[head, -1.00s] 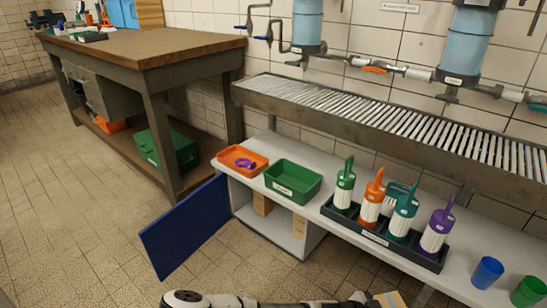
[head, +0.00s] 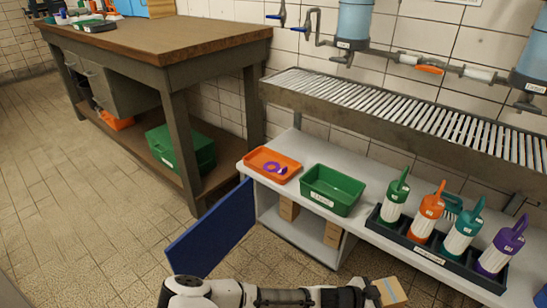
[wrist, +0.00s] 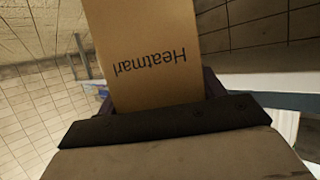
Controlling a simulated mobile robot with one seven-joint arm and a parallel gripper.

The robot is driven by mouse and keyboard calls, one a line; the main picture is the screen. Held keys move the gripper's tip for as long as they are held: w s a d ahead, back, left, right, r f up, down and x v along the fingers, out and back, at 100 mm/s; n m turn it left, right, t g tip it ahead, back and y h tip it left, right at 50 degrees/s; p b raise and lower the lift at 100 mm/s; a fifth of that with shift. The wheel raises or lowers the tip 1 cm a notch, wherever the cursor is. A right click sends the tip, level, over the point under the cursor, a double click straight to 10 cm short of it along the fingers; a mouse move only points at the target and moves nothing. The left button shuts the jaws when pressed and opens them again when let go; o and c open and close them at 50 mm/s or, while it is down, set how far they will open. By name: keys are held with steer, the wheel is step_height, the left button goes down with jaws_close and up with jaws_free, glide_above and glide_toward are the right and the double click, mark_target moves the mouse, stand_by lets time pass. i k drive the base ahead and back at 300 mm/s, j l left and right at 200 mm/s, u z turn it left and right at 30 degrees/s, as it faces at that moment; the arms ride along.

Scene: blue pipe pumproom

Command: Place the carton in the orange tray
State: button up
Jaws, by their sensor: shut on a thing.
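The carton (head: 390,291) is a brown box held at the end of my arm, low in the head view and in front of the bench. In the wrist view the carton (wrist: 150,55) fills the middle, with "Heatmarl"-like lettering upside down. My gripper (head: 369,294) is shut on it; the fingertips are mostly hidden behind the carton in the wrist view. The orange tray (head: 262,161) sits on the left end of the white bench, up and to the left of my gripper, well apart from it. A purple ring-like item (head: 273,169) lies in the tray.
A green bin (head: 333,205) stands just right of the orange tray. A dark rack (head: 430,257) of several coloured bottles is farther right. A blue cabinet door (head: 210,235) stands open below the tray. A slatted shelf (head: 400,115) overhangs the bench's back.

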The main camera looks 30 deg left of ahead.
mark_target(259, 161)
steer(key=i+j, duration=0.1)
steer(key=j, duration=0.5)
steer(key=i+j, duration=0.1)
steer(key=j, duration=0.5)
steer(key=i+j, duration=0.1)
steer(key=j, duration=0.45)
